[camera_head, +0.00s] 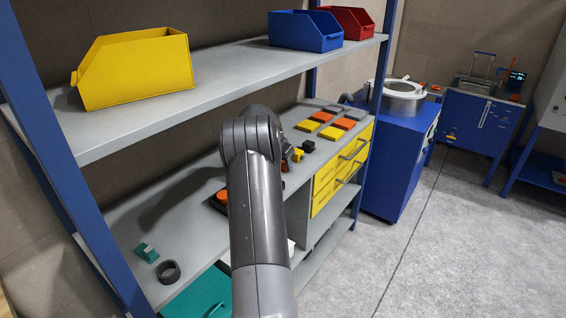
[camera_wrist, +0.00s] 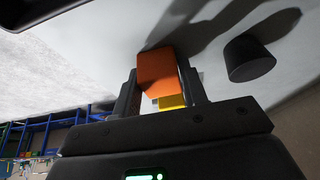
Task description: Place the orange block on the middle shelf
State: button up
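The orange block (camera_wrist: 157,70) lies between the two fingers of my gripper (camera_wrist: 158,75) in the wrist view. The fingers stand close along both its sides; whether they press on it cannot be told. A yellow block (camera_wrist: 172,101) shows partly behind it. In the head view my gripper (camera_head: 290,160) is low over the middle shelf (camera_head: 135,215), largely hidden by my arm.
Flat orange, yellow and grey pieces (camera_head: 331,132) lie at the shelf's far end. A dark ring (camera_head: 168,271) and a small green item (camera_head: 146,252) lie at the near left. The upper shelf (camera_head: 215,86) overhangs, carrying yellow (camera_head: 135,70), blue (camera_head: 305,31) and red bins (camera_head: 347,22).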

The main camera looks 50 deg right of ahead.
jog(key=o, duration=0.4)
jog(key=shift+r, duration=0.1)
jog(key=shift+v, duration=2.1)
jog(key=shift+d, duration=0.1)
